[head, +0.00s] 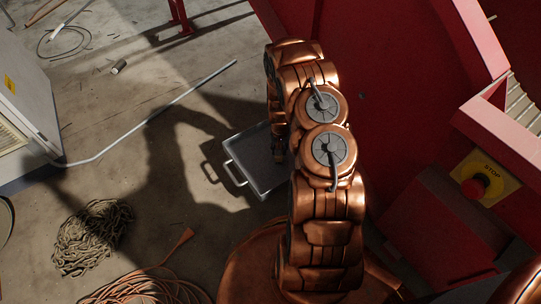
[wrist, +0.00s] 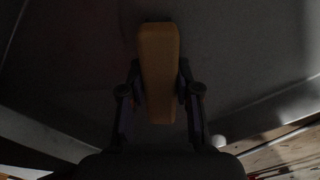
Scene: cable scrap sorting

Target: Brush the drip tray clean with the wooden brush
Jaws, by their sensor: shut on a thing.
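The drip tray (head: 257,158) is a grey metal tray with a pale handle on its left side, lying on the concrete floor in the head view. My copper arm covers its right part. In the wrist view the dark tray floor (wrist: 235,75) fills most of the picture, with its rim at lower right. My gripper (wrist: 160,95) is shut on the wooden brush (wrist: 158,60), a tan block between the two fingers. The brush is over the tray floor. Its bristles are hidden, and I cannot tell whether it touches the tray.
A red machine (head: 385,100) stands at the right, with a red stop button (head: 474,187) on a yellow plate. A chain heap (head: 92,236) and orange cable (head: 150,288) lie at lower left. A pale conduit (head: 150,112) crosses the floor. A grey cabinet (head: 25,110) stands left.

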